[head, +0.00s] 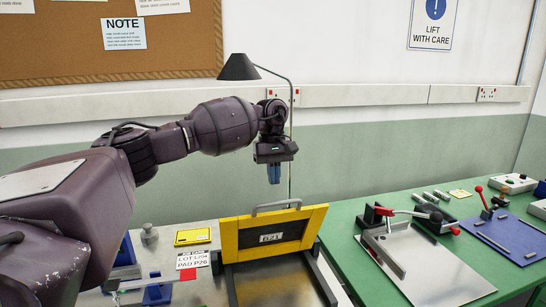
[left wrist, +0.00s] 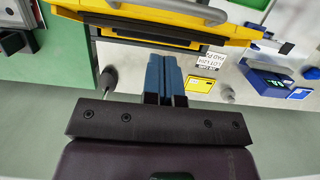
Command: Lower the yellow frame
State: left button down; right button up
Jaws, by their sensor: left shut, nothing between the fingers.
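The yellow frame (head: 314,217) stands raised and tilted at the back of its dark-railed base (head: 280,283) on the pale bench. It has a dark panel with a small label and a grey bar handle (head: 276,206) along its top edge. My left gripper (head: 274,174) is above and behind the frame, with its blue fingers pointing down, shut and empty, apart from the handle. In the left wrist view the shut blue fingers (left wrist: 166,70) point toward the yellow frame (left wrist: 150,27) and its grey handle (left wrist: 195,9). My right gripper is not in view.
A black lamp (head: 238,68) on a thin post stands behind my left gripper. A label card (head: 193,260) and a yellow box (head: 193,237) lie left of the frame. The green bench (head: 350,258) at right holds a metal plate with red-tipped clamps and a blue mat.

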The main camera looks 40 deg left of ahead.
pick_arm(q)
jog(key=shift+s+d+f+p, duration=0.45)
jog(key=shift+s+d+f, duration=0.55)
jog(key=shift+d+f, duration=0.1)
jog(key=shift+s+d+f, duration=0.1)
jog(key=shift+d+f, duration=0.05)
jog(key=shift+d, duration=0.05)
